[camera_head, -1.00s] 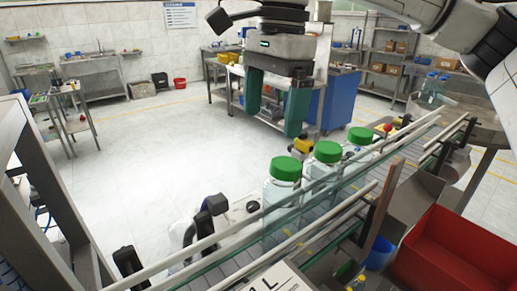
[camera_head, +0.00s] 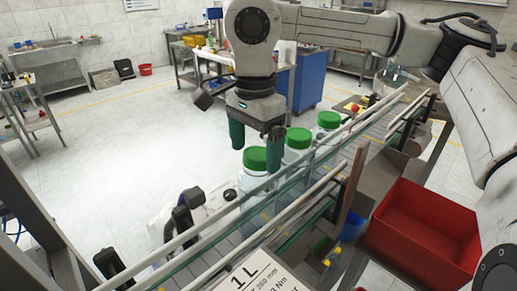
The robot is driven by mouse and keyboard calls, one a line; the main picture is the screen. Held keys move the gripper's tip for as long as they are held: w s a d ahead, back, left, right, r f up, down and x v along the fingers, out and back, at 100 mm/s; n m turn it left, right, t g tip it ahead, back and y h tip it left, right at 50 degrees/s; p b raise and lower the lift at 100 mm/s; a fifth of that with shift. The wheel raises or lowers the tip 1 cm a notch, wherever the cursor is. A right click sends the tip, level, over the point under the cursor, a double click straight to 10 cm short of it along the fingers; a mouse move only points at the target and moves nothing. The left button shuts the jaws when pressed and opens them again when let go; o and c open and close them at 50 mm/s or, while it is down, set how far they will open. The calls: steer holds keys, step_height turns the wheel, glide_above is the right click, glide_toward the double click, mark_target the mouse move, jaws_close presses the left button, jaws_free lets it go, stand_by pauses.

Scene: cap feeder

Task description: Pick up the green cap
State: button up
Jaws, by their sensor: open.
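Three clear jars with green screw caps stand upright in a row on the conveyor. The nearest green cap (camera_head: 256,158) is on the front jar (camera_head: 254,188). The middle cap (camera_head: 298,138) and the far cap (camera_head: 328,119) are behind it to the right. My gripper (camera_head: 256,151) is open and points down, with two green fingers. It shows at the nearest cap in the picture, its right finger overlapping the cap's right edge and its left finger to the upper left. I cannot tell whether it touches the cap. Nothing shows between the fingers.
Metal guide rails (camera_head: 310,190) run along both sides of the conveyor. A red bin (camera_head: 425,225) is at the right, and a white sign marked 1 L (camera_head: 262,275) is in front. A blue cabinet (camera_head: 308,78) and shelving stand behind. Open floor (camera_head: 130,130) lies to the left.

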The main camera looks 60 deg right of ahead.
steer(key=shift+f, duration=0.4)
steer(key=shift+c, duration=0.2)
steer(key=c, duration=1)
